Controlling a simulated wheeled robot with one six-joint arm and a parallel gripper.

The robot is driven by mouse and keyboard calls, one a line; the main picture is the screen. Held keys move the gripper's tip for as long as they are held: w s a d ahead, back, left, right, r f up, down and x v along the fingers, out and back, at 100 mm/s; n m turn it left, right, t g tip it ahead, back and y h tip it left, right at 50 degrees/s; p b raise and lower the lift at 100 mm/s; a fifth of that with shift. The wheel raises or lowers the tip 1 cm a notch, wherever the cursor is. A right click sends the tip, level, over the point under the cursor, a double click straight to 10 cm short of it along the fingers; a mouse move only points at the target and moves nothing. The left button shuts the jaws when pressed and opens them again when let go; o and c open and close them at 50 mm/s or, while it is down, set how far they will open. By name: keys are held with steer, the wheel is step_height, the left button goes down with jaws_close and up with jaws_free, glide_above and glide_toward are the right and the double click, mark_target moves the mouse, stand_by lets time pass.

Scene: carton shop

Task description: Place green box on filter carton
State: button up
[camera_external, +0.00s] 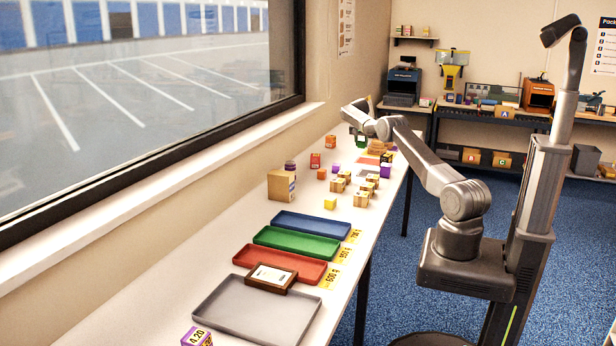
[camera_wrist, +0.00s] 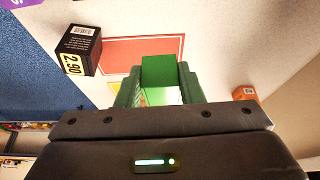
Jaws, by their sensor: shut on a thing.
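The green box (camera_wrist: 158,72) is between the fingers of my gripper (camera_wrist: 156,90) in the wrist view, with one finger on each side. My gripper is shut on it above the table. In the external view my gripper (camera_external: 358,131) is at the far part of the long table, largely hidden by its own wrist. No label reading filter shows clearly. A larger tan carton (camera_external: 281,186) stands upright near the window side, and several small tan cartons (camera_external: 361,199) stand nearer the middle; I cannot tell which is the filter carton.
A black box marked 2.90 (camera_wrist: 79,50) stands beside a red mat (camera_wrist: 140,55) in the wrist view. An orange box (camera_wrist: 244,93) is at right. Blue (camera_external: 310,226), green (camera_external: 297,241), red (camera_external: 250,256) and grey (camera_external: 225,308) trays line the near table (camera_external: 150,305).

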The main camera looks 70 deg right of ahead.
steer(key=w+a+r+n+t, duration=0.1)
steer(key=w+a+r+n, duration=0.2)
steer(key=w+a, duration=0.45)
steer(key=w+a+r+n+t+y, duration=0.1)
steer(key=w+a+r+n, duration=0.2)
steer(key=a, duration=0.8)
steer(key=w+a+r+n+t, duration=0.1)
steer(key=w+a+r+n, duration=0.1)
steer(key=w+a, duration=0.6)
steer(key=n+y+p, duration=0.1)
steer(key=n+y, duration=0.1)
steer(key=n, duration=0.3)
glide_above(288, 174)
steer(key=s, duration=0.2)
steer(key=shift+w+a+f+t, duration=0.25)
steer(key=shift+a+f+t, duration=0.15)
steer(key=shift+f, duration=0.3)
steer(key=shift+f+p, duration=0.55)
steer(key=shift+f, duration=1.75)
steer(key=shift+f, duration=0.15)
steer(key=o, duration=1)
